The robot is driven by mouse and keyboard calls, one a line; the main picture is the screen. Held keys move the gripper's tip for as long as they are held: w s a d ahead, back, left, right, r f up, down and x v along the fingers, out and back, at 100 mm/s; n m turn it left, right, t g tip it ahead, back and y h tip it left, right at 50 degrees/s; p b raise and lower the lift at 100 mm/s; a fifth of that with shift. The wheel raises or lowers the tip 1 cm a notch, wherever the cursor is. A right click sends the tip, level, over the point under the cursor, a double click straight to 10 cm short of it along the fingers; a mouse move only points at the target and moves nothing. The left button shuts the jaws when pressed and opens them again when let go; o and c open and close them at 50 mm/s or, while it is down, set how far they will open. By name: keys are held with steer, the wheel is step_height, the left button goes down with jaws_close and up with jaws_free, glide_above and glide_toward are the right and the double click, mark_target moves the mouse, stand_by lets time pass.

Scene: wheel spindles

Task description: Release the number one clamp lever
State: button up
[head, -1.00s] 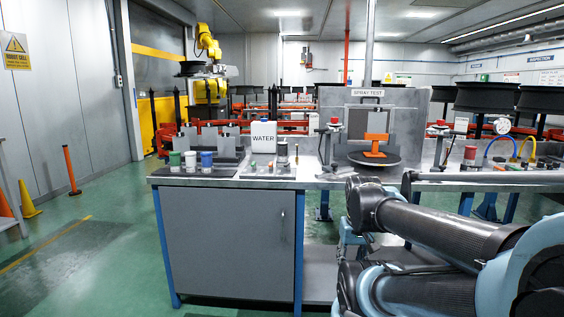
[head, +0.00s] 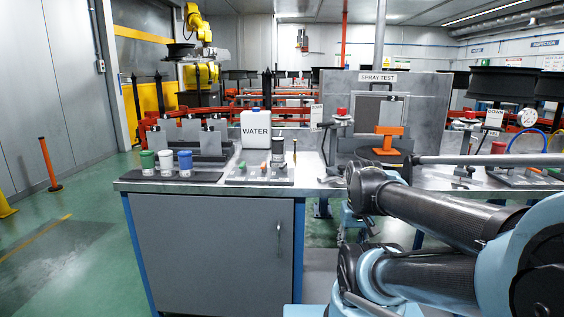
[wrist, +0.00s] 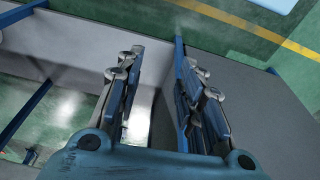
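Two red-topped fixtures stand along the bench in the head view. The other (head: 470,115) is farther right, near a tag that seems to read "DOWN". I cannot make out a lever marked number one, and I cannot tell whether either fixture is the clamp. My gripper (wrist: 158,62) shows in the wrist view with its two fingers apart and nothing between them. It hangs over grey surfaces and green floor. My gripper does not show in the head view, where my arm fills the lower right.
A grey bench cabinet (head: 215,245) stands ahead. On its top are a water container (head: 256,131), several coloured-lid jars (head: 166,162) and a tray of small parts (head: 260,175). An orange stand (head: 389,138) sits before the spray test panel (head: 433,100). Green floor is open at left.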

steer(key=shift+w, duration=0.1)
step_height(320, 180, up, 32)
steer(key=m+g, duration=0.2)
steer(key=m, duration=0.1)
glide_above(282, 166)
steer(key=f, duration=1.6)
steer(key=shift+w+f, duration=0.2)
steer(key=shift+f, duration=0.1)
jaws_close()
